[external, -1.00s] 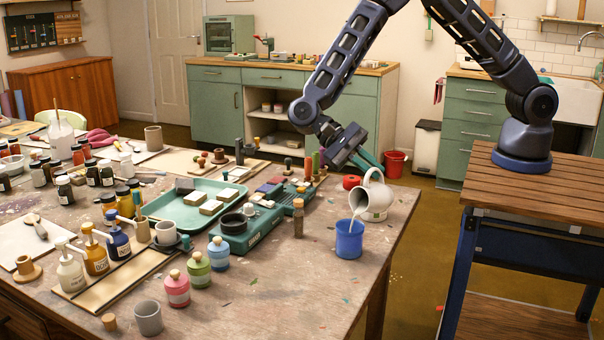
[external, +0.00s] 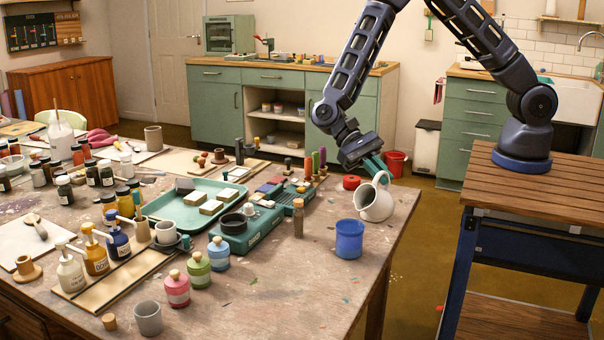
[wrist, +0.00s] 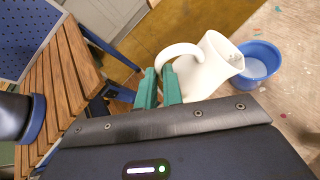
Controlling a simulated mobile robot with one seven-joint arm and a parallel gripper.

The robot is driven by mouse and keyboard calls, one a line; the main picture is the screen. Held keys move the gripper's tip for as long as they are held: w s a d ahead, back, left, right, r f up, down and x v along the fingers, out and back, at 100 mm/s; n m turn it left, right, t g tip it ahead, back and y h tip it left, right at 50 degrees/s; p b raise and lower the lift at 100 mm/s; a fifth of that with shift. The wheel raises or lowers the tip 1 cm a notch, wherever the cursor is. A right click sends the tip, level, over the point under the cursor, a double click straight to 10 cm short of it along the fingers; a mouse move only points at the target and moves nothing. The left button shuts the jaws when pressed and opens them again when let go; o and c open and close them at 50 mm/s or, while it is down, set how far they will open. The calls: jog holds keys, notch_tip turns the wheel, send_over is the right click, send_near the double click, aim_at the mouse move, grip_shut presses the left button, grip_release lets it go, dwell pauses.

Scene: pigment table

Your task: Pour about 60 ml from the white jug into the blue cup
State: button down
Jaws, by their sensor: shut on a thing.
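The white jug (external: 375,203) is tilted, its mouth turned toward the blue cup. In the wrist view the jug (wrist: 208,70) shows its handle between the green fingers of my gripper (wrist: 159,82). My gripper (external: 376,165) is shut on the jug's handle. The blue cup (external: 349,241) stands upright on the table just in front of the jug. It also shows in the wrist view (wrist: 252,83) beside the jug's mouth. No stream shows between jug and cup now. The level in the cup is hard to read.
The table (external: 290,300) is bare around the cup at the front right. A small corked vial (external: 298,220) stands left of the cup. A red round object (external: 352,182) lies behind the jug. A green box (external: 245,231) and a tray (external: 170,210) lie further left.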

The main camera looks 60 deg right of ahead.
jog(key=shift+s+d+f+n+t+y+p, duration=0.15)
jog(key=shift+d+f+n+y, duration=0.2)
jog(key=shift+f, duration=0.25)
jog(key=shift+s+d+f+n+t+y+p, duration=0.1)
jog(key=shift+d+f+n+t+y+p, duration=0.1)
jog(key=shift+f+n+y, duration=0.3)
jog(key=shift+f, duration=0.15)
jog(key=s+d+f+n+t+y+p, duration=0.1)
jog(key=s+d+f+n+y+p, duration=0.1)
jog(key=d+n+y+p, duration=0.1)
jog(key=shift+s+d+f+n+y, duration=0.2)
jog(key=shift+d+f+n+y, duration=0.15)
jog(key=shift+d+n+y, duration=0.75)
jog(key=shift+d+m+h, duration=0.25)
jog(key=shift+d+m, duration=0.05)
jog(key=shift+m, duration=0.05)
